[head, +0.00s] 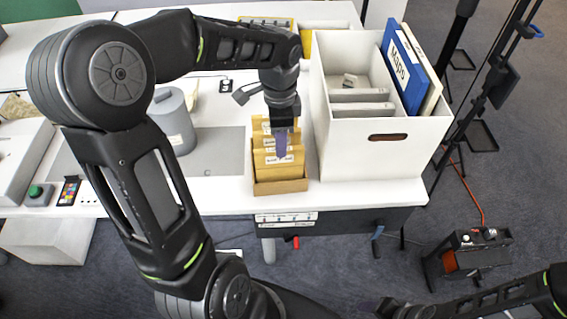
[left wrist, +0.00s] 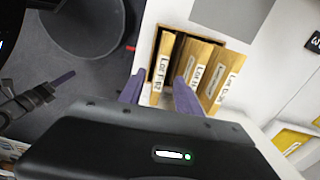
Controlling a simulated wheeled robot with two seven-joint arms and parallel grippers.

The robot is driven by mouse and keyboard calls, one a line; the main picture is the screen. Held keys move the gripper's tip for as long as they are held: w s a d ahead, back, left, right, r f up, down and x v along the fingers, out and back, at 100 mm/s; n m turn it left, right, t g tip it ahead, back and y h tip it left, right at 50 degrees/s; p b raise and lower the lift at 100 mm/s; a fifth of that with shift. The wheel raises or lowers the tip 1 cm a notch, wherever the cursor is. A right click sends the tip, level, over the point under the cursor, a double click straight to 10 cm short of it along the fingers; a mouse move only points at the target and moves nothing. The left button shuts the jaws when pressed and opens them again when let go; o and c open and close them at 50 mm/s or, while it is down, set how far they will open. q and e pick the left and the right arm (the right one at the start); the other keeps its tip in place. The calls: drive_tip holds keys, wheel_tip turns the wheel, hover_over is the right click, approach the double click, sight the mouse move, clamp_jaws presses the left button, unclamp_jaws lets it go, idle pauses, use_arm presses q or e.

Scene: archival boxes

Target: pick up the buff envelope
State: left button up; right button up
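Several buff envelopes (head: 283,158) with white labels stand upright in a small brown open box (head: 282,187) near the table's front edge. They also show in the left wrist view, where the front envelope (left wrist: 162,76) is set apart from the others by a dark gap. My left gripper (head: 281,143) points down over the box. In the left wrist view its two purple fingers (left wrist: 160,90) are apart, one on each side of the front envelope in the picture. I cannot tell whether they touch it. My right gripper (head: 387,307) is low at the bottom, its fingers unclear.
A white box (head: 358,155) with folders and a blue binder (head: 405,75) stands close to the right of the brown box. A grey canister (head: 172,122) stands to the left. A grey mat (head: 217,160) lies bare between canister and brown box.

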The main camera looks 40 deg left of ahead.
sight(280, 169)
use_arm(q)
drive_tip(key=shift+s+r, duration=0.1)
drive_tip(key=shift+s, duration=0.15)
drive_tip(key=shift+w+f, duration=0.15)
drive_tip(key=shift+f, duration=1.2)
wheel_tip(280, 169, down, 5)
drive_tip(key=shift+a+f+p, duration=0.1)
drive_tip(key=shift+p, duration=0.5)
clamp_jaws()
